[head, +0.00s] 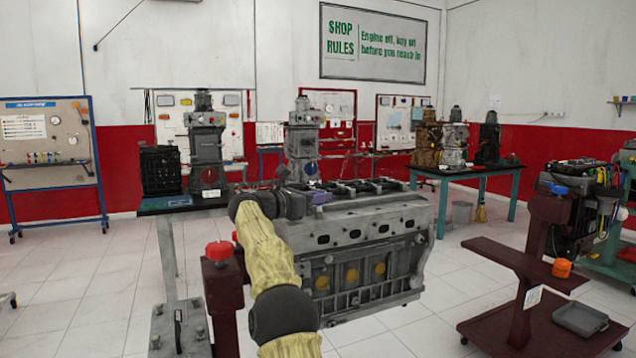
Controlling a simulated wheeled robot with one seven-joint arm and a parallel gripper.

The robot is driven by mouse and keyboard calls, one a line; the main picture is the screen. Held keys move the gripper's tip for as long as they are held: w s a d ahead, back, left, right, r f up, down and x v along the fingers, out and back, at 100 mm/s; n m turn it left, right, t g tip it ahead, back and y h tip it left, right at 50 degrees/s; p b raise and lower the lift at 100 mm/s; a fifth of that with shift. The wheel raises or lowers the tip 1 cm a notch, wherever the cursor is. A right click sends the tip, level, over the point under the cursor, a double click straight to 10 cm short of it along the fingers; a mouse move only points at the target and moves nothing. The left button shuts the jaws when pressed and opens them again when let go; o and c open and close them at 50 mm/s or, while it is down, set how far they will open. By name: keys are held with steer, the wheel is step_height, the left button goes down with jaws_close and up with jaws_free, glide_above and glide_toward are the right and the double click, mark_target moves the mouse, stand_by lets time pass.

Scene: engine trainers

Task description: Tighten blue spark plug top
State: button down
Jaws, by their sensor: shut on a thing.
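A grey engine block (350,235) stands at the centre of the head view, its top deck (375,190) facing up. A small blue-purple piece (319,198) shows at the left end of the deck, likely the blue spark plug top. My gripper (308,193) is at the end of my dark wrist, over the left end of the deck, against this piece. It is shut on the piece as far as I can tell. The fingertips are small and mostly hidden, so the plug's seat and thread cannot be seen.
A dark red stand with a red knob (219,250) is left of the block, close to my arm. Another stand with a blue knob (558,189) and an orange piece (562,267) is at right. Floor (440,290) between block and right stand is clear.

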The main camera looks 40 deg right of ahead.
steer(key=shift+d+f+m+g+p, duration=0.1)
steer(key=shift+m+g+p, duration=0.6)
steer(key=shift+g+p, duration=0.35)
steer(key=c, duration=1.3)
jaws_free()
steer(key=shift+s, duration=0.1)
steer(key=a, duration=0.5)
steer(key=w+a, duration=0.1)
steer(key=a, duration=0.5)
steer(key=w+a, duration=0.1)
steer(key=a, duration=0.5)
steer(key=shift+w+a+b, duration=0.15)
steer(key=shift+w+b, duration=0.05)
steer(key=shift+b, duration=0.15)
